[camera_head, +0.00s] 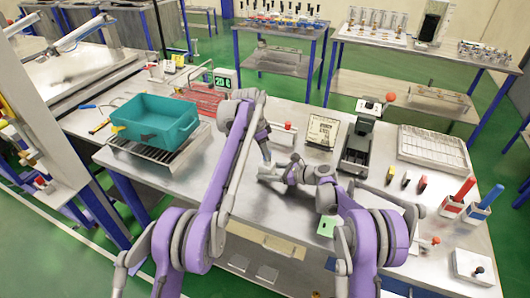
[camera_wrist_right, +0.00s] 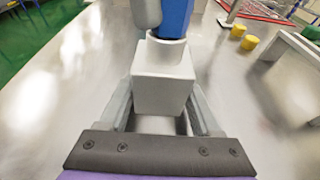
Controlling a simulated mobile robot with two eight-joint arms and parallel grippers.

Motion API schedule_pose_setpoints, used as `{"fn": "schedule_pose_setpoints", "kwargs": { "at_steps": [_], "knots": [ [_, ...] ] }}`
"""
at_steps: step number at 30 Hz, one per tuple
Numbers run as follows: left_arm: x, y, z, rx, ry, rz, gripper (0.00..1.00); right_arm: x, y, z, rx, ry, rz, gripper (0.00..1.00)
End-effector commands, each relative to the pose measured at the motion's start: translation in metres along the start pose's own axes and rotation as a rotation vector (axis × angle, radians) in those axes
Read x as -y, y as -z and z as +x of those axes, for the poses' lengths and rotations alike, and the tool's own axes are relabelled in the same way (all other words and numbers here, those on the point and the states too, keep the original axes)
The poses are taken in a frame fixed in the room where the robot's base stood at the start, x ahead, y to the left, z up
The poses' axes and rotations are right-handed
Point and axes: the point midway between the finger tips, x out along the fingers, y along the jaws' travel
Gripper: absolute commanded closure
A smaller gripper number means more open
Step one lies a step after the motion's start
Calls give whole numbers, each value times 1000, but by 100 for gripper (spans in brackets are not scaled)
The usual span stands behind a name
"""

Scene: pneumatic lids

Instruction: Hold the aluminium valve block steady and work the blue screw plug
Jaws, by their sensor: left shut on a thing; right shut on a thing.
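The aluminium valve block (camera_wrist_right: 164,75) is a pale grey block in the right wrist view, with a round collar on top. My right gripper (camera_wrist_right: 163,100) is shut on it from both sides; in the head view this gripper (camera_head: 277,172) is low over the bench. The blue screw plug (camera_wrist_right: 176,18) rises upright from the collar, cut off by the frame's top edge. A grey finger of my left gripper (camera_wrist_right: 147,12) is beside it. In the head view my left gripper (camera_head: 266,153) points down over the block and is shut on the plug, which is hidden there. The plug's depth cannot be told.
A teal bin (camera_head: 155,122) stands on a grating at the bench's left. A black-grey fixture (camera_head: 357,148) and a white rack (camera_head: 433,150) stand to the right. Red (camera_head: 458,196) and blue (camera_head: 484,204) handled tools stand at the right edge. Bare bench surrounds the block.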

Motion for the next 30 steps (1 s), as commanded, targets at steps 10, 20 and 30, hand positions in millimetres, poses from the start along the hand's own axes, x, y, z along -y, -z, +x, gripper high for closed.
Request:
{"fn": "schedule_pose_setpoints", "kwargs": {
  "at_steps": [10,20,30],
  "knots": [
    [3,1,2,0,-43,170,100,-2,1,1,-2,-4,-1,84],
    [2,1,1,-1,-86,340,100,-2,1,1,-2,-4,0,84],
    [2,1,1,0,-86,337,33,-1,1,1,-2,-3,0,84]
  ]
}}
